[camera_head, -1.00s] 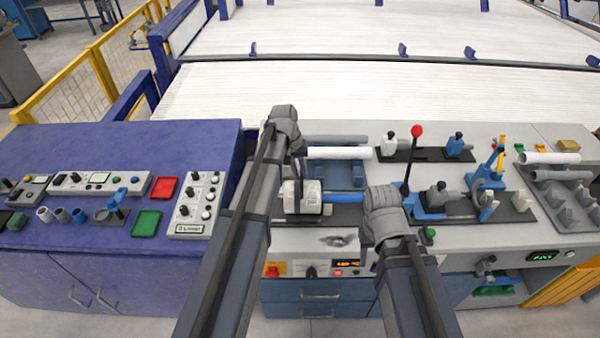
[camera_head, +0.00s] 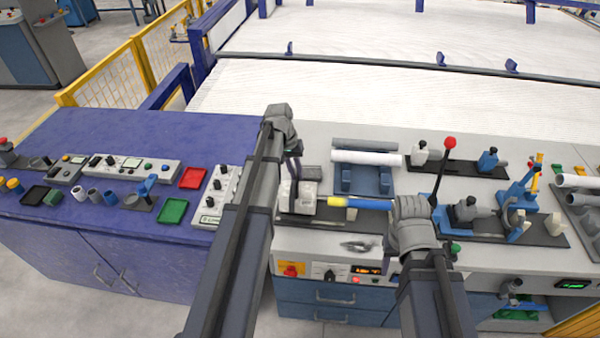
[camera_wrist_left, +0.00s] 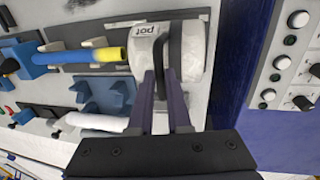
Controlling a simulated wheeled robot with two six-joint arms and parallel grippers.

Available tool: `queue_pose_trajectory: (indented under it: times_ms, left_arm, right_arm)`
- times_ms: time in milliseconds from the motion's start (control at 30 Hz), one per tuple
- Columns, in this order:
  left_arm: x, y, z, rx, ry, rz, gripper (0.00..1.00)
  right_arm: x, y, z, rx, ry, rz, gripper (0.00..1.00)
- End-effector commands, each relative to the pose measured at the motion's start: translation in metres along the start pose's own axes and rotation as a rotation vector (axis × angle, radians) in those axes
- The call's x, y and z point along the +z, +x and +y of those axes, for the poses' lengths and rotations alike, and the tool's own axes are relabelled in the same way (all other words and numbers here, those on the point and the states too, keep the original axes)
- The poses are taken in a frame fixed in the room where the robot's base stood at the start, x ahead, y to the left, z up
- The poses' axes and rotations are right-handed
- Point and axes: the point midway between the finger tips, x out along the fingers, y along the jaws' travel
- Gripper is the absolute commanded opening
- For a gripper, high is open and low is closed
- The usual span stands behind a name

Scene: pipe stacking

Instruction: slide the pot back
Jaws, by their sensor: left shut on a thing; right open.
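The pot (camera_wrist_left: 145,45) is a pale block labelled "pot" in the left wrist view, with a dark upright handle. It sits on the bench rail in the head view (camera_head: 305,203). My left gripper (camera_wrist_left: 162,92) is shut on its handle, and shows over the pot in the head view (camera_head: 295,180). A blue pipe (camera_head: 375,204) with a bare yellow end lies level to the right of the pot. The yellow end (camera_wrist_left: 108,54) is right beside the pot's face; I cannot tell whether they touch. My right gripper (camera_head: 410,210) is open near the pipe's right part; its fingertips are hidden.
A blue cradle (camera_head: 361,181) with a white pipe (camera_head: 367,158) and a grey pipe stands behind. A red-knobbed lever (camera_head: 440,170) and blue clamps (camera_head: 520,200) are to the right. A control box (camera_head: 217,195) stands to the left.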

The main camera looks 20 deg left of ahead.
Motion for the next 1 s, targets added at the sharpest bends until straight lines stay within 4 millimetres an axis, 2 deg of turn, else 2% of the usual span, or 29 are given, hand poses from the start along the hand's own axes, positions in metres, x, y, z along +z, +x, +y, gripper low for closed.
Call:
queue_pose_trajectory:
  times_ms: [33, 67, 333, 667, 867, 1000]
  left_arm:
    - [-0.001, -0.001, -0.005, -0.011, -0.005, 0.001, 0.00]
    - [-0.001, -0.001, -0.005, -0.011, -0.005, 0.001, 0.17]
    - [-0.001, -0.001, -0.004, -0.008, -0.004, 0.001, 0.46]
    - [0.000, -0.003, -0.002, -0.006, -0.003, 0.001, 0.46]
    - [0.000, -0.017, -0.002, -0.006, -0.003, 0.001, 0.46]
    - [0.000, -0.035, -0.001, -0.006, -0.004, 0.001, 0.46]
  right_arm:
    - [0.000, 0.000, 0.000, 0.000, 0.000, 0.000, 0.50]
    - [0.000, 0.000, 0.000, 0.000, 0.000, 0.000, 0.50]
    - [0.000, 0.000, 0.000, 0.000, 0.000, 0.000, 0.50]
    - [0.000, -0.003, 0.000, 0.000, 0.000, 0.000, 0.50]
    - [0.001, -0.017, 0.002, 0.000, -0.001, 0.000, 0.50]
    - [0.002, -0.034, 0.003, 0.000, -0.001, 0.000, 0.50]
